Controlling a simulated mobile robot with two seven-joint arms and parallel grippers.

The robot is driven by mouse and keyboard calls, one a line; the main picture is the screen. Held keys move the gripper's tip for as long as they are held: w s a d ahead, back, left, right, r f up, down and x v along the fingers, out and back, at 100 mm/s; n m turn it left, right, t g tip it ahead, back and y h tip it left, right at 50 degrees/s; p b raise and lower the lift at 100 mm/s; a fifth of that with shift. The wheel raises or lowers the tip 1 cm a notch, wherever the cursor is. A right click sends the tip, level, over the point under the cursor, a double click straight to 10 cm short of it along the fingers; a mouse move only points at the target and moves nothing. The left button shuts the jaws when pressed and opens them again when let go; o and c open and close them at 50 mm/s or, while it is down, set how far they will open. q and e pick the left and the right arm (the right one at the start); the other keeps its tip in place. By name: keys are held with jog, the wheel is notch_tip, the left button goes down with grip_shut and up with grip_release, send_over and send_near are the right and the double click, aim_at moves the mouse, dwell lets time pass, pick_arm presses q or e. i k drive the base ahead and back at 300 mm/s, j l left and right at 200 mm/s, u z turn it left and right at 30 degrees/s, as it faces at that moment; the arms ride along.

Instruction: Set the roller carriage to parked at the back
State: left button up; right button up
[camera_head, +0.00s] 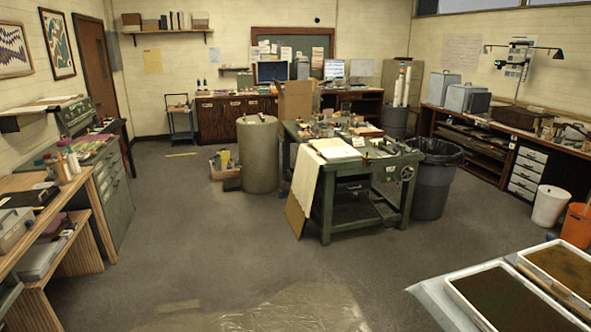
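At the left wall stands a green cabinet-like machine (117,200) with drawers in its side. A green raised unit (76,116) sits across its far end, near the wall; it looks like a roller carriage, but it is too small and dark to be sure. Bottles and papers on and around the machine's top hide part of its bed. Neither of my grippers is in view.
A cluttered green table (326,196) stands mid-room, with a grey drum (258,158) and a dark bin (432,185) beside it. Wooden shelves (85,250) line the near left. White-rimmed trays (452,290) lie at the lower right. The floor (180,235) between is clear.

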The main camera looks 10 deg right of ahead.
aim_at(395, 149)
jog(key=i+l+z, duration=0.3)
jog(key=i, duration=0.45)
jog(key=i+z, duration=0.3)
jog(key=i, duration=0.45)
jog(key=i+j, duration=0.1)
jog(key=i, duration=1.6)
jog(key=i+z, duration=0.2)
jog(key=i, duration=0.25)
jog(key=i+j+z, duration=0.2)
jog(key=i, duration=0.2)
jog(key=i+j+z, duration=0.25)
jog(key=i, duration=0.2)
jog(key=l, duration=0.1)
